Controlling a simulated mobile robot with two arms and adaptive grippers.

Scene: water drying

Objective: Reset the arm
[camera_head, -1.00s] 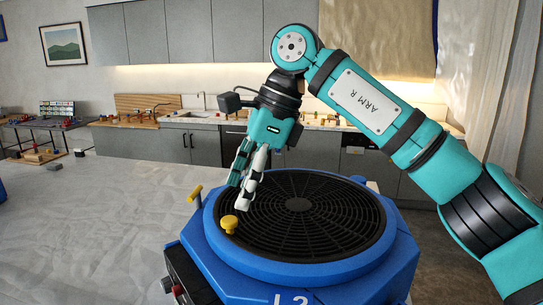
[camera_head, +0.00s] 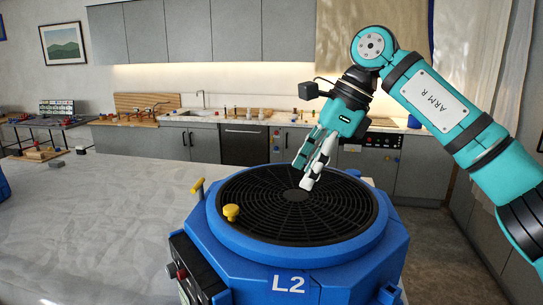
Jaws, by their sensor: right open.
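My right arm, marked ARM R, reaches in from the right, and my right gripper (camera_head: 305,177) is open. Its fingers point down over the middle of the black round grille of a blue machine (camera_head: 291,283) marked L2. Nothing shows between the fingers. I cannot tell how far the fingertips are above the grille. A yellow knob (camera_head: 231,212) stands on the left part of the machine's top, apart from the gripper. My left gripper is not in view.
A grey table surface (camera_head: 100,220) lies clear to the left of the machine. A yellow handle (camera_head: 197,186) sticks up at the machine's left edge. Grey kitchen cabinets (camera_head: 240,148) and a counter with small items stand behind.

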